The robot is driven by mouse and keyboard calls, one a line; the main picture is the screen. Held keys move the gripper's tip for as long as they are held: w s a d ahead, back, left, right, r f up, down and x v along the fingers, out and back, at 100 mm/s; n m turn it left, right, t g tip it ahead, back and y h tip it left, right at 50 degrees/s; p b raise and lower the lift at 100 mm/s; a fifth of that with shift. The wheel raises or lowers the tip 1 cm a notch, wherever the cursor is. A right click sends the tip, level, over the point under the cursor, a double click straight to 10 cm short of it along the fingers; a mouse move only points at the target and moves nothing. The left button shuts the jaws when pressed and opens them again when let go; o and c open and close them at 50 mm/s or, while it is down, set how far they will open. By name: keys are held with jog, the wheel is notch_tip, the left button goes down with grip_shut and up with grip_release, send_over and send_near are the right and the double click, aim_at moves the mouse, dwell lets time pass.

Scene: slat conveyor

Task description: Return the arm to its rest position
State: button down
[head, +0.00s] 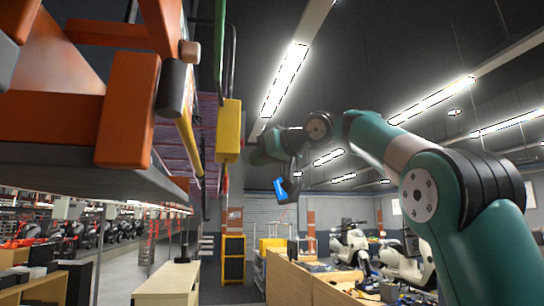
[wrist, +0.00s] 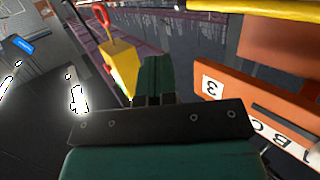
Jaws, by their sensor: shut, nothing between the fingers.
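My teal arm reaches from the lower right of the head view up and across to the left. My gripper (head: 262,152) is at its far end, just right of a yellow hanging block (head: 228,130). In the wrist view my gripper (wrist: 153,80) shows two green fingers closed together, with nothing held between them.
An orange frame (head: 127,110) fills the upper left of the head view. An orange board (wrist: 262,112) with white labels is at right in the wrist view. A blue sign (head: 280,188) shows below the arm. Wooden benches (head: 165,283) and white scooters (head: 350,245) stand below.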

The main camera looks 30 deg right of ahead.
jog(key=shift+s+d+r, duration=0.15)
jog(key=shift+s+d, duration=0.05)
jog(key=shift+d, duration=0.45)
jog(key=shift+s+d+r, duration=0.1)
jog(key=shift+s+d, duration=0.1)
jog(key=shift+d, duration=0.4)
jog(key=shift+a+f, duration=0.1)
jog(key=s+a+f+g+b, duration=0.3)
jog(key=a+f, duration=0.3)
jog(key=f, duration=0.4)
jog(key=s+a+f+g+y+b, duration=0.1)
jog(key=s+a+f+g+b, duration=0.1)
jog(key=a+f, duration=0.65)
jog(key=s+a+f+g+b, duration=0.3)
jog(key=f, duration=1)
jog(key=s+a+f+n+g+b, duration=0.1)
jog(key=s+f+g+b, duration=0.1)
jog(key=s+f, duration=1)
jog(key=s+a+f+n+g+h+b, duration=0.1)
jog(key=s+f+g, duration=0.4)
jog(key=s+f, duration=0.7)
jog(key=shift+a+f+n+h+b, duration=0.3)
jog(key=shift+a+f+n+b, duration=0.4)
jog(key=shift+a+b, duration=0.1)
jog(key=shift+a, duration=0.15)
